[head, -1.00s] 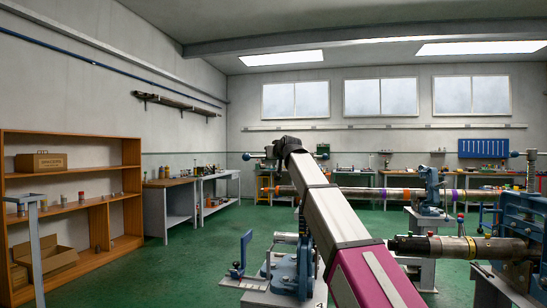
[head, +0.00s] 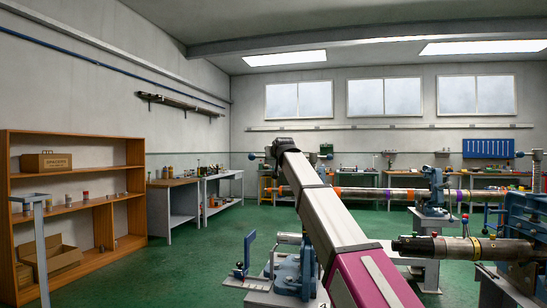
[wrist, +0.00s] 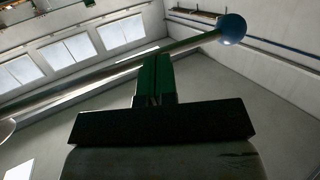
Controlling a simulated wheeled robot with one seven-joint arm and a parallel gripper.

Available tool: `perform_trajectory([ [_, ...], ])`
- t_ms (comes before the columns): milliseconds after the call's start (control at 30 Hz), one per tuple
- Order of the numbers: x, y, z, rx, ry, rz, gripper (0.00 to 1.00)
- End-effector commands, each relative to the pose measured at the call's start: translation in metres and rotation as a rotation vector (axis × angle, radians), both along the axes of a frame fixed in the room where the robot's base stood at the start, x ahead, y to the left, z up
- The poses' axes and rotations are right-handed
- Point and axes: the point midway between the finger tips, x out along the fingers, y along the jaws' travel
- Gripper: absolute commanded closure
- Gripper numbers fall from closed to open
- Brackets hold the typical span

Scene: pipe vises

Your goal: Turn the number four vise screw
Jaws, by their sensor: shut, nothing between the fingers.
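A blue vise (head: 290,272) stands on a low stand at bottom centre of the head view, partly hidden behind my arm. A bar with a blue ball end (head: 252,156) sticks out left of my arm's far end. In the wrist view, a bar with a blue ball (wrist: 231,29) crosses just beyond my fingertips. My gripper (wrist: 157,62) is shut and empty, with its green fingers together. The fingertips overlap the bar in the picture; I cannot tell whether they touch it. In the head view, my arm hides the fingers and the screw's middle.
A long pipe (head: 390,194) runs right at vise height through another blue vise (head: 433,190). A thicker dark pipe (head: 450,247) sits in a vise at the right. A wooden shelf (head: 75,205) stands left. The green floor between shelf and vises is clear.

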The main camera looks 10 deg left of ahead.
Motion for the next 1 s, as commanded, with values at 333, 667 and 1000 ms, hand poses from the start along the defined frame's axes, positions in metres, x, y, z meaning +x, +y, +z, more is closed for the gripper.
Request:
perform_trajectory([
  [333, 0.020, 0.005, 0.000, -0.002, 0.000, -0.111, 1.00],
  [667, 0.039, 0.004, 0.000, 0.000, 0.001, -0.128, 1.00],
  [1000, 0.058, 0.002, 0.001, 0.001, 0.001, -0.128, 1.00],
])
